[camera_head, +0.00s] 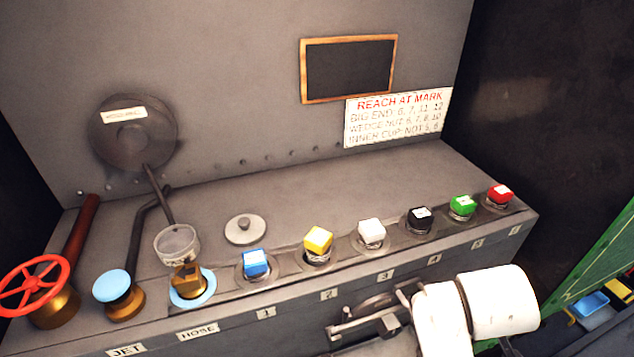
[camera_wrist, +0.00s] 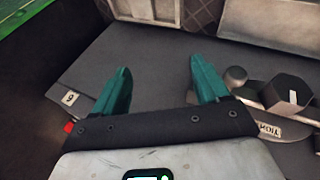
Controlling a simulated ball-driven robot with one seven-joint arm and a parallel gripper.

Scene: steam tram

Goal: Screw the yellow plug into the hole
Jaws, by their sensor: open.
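The yellow plug (camera_head: 319,240) stands at the position labelled 2 in the row on the grey ledge, in the head view. It looks slightly tilted, with a ringed threaded part showing under its square head. I cannot tell how deep it sits, and the hole below it is mostly hidden. My gripper (camera_wrist: 157,68) shows in the wrist view with its two teal fingers apart and nothing between them. The yellow plug is not seen in the wrist view. My white arm shows at the lower right of the head view, apart from the plug.
A blue plug (camera_head: 256,263) and a white plug (camera_head: 371,232) flank the yellow one. Black (camera_head: 419,219), green (camera_head: 462,206) and red (camera_head: 500,195) plugs continue right. A red handwheel (camera_head: 34,290) and the hose fitting (camera_head: 188,284) stand left. A sign (camera_head: 398,117) hangs behind.

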